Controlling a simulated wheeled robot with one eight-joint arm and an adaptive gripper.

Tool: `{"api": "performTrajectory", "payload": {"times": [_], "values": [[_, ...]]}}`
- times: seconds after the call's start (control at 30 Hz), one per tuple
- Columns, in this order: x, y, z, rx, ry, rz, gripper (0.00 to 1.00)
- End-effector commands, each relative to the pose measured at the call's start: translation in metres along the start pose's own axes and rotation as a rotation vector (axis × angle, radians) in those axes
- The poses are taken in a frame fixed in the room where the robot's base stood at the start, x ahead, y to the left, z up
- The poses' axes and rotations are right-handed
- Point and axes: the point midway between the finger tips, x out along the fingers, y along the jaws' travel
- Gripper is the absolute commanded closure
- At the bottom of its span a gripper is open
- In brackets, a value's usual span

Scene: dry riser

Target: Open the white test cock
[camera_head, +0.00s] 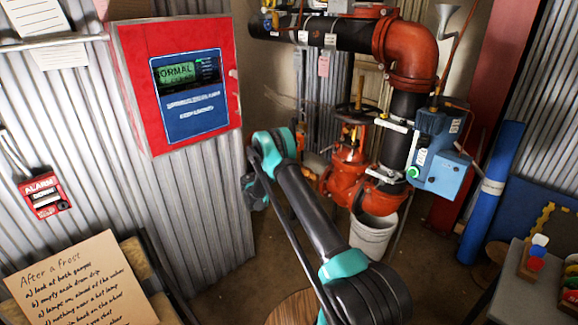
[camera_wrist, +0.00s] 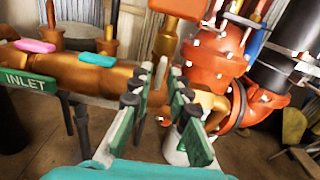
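The white test cock's narrow handle (camera_wrist: 161,73) stands roughly upright on the brass pipe body in the wrist view. My gripper (camera_wrist: 158,82) is open, with its green fingers and black pads on either side of the handle's line. The handle shows between the fingertips, with visible gaps; I cannot tell its exact depth or whether a finger touches it. A pink handle (camera_wrist: 35,46) and a light blue handle (camera_wrist: 97,60) lie along the same brass body to the left. In the head view my gripper's fingers cannot be made out.
A green INLET label (camera_wrist: 28,82) is on the pipe's left. Orange flanged pipework (camera_wrist: 215,60) stands close on the right. In the head view, a red alarm panel (camera_head: 139,80), a blue box (camera_head: 438,150) and a white bucket (camera_head: 373,238) surround the work area.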

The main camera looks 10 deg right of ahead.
Motion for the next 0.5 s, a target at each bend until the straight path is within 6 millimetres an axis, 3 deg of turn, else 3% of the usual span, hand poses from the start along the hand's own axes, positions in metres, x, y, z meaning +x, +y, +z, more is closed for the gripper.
{"api": "performTrajectory", "payload": {"times": [0.33, 0.5], "values": [[0.000, 0.000, 0.001, 0.001, -0.001, 0.000, 0.72], [-0.011, 0.001, 0.001, 0.001, -0.001, 0.002, 0.72]]}}
